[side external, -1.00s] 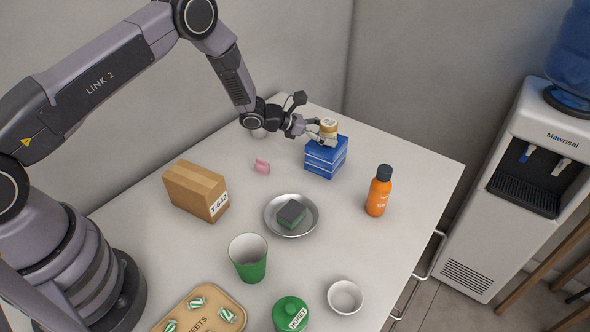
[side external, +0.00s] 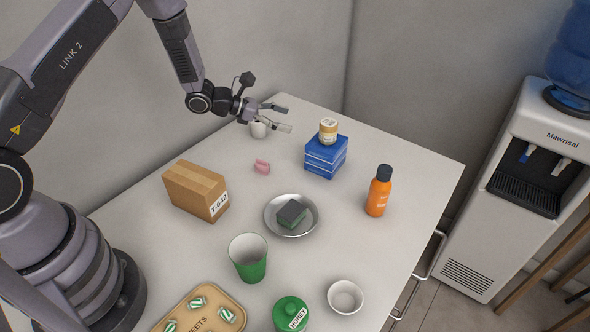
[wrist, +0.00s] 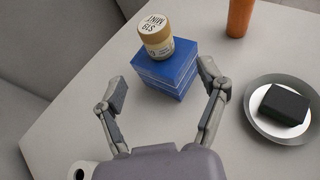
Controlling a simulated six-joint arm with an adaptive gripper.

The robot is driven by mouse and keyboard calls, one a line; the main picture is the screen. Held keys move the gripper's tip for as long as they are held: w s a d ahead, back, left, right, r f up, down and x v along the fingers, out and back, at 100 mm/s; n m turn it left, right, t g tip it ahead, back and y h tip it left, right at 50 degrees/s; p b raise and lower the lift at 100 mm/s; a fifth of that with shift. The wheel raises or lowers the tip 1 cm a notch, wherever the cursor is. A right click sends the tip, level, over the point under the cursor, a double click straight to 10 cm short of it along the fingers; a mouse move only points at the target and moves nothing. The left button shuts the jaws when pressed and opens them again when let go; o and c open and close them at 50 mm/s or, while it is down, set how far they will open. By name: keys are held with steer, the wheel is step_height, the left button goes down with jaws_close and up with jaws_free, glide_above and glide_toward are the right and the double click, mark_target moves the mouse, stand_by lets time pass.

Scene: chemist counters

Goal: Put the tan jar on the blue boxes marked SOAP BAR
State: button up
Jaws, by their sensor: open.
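The tan jar (side external: 328,130) stands upright on top of the stacked blue boxes (side external: 325,157) near the back of the counter. In the wrist view the jar (wrist: 155,36) has a pale lid with dark lettering and rests on the blue boxes (wrist: 168,72). My gripper (side external: 284,117) is open and empty, to the left of the jar and apart from it. In the wrist view its two spread fingers (wrist: 163,90) show nothing between them but the boxes and jar farther off. The marking on the boxes is too small to read.
An orange bottle (side external: 379,191) stands right of the boxes. A metal plate (side external: 292,229) with a dark sponge, a pink item (side external: 262,167), a carton (side external: 196,190), a green cup (side external: 248,260) and a white bowl (side external: 345,297) are nearer.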

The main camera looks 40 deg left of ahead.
steer(key=s+d+r+m+g+h, duration=0.1)
steer(key=s+d+r+m+g, duration=0.2)
steer(key=s+r+m, duration=0.55)
steer(key=s+d+r+m+g, duration=0.3)
steer(key=s+r+m, duration=0.2)
steer(key=r, duration=0.6)
steer(key=s+a+r+m+y, duration=0.2)
steer(key=s+a+m+y, duration=0.1)
steer(key=s, duration=0.4)
steer(key=s+a+r+m+t+y, duration=0.1)
steer(key=s+a+r+m+y, duration=0.2)
steer(key=s, duration=0.5)
steer(key=s+a+r+m+t+y, duration=0.1)
steer(key=s+a+r+m+y, duration=0.1)
steer(key=s+a+m+y, duration=0.2)
steer(key=s+a+m, duration=0.1)
steer(key=s+m, duration=0.2)
steer(key=s, duration=0.1)
steer(key=shift+s+a+r+y, duration=0.15)
steer(key=shift+a+r+y, duration=0.05)
steer(key=shift+a+y, duration=0.1)
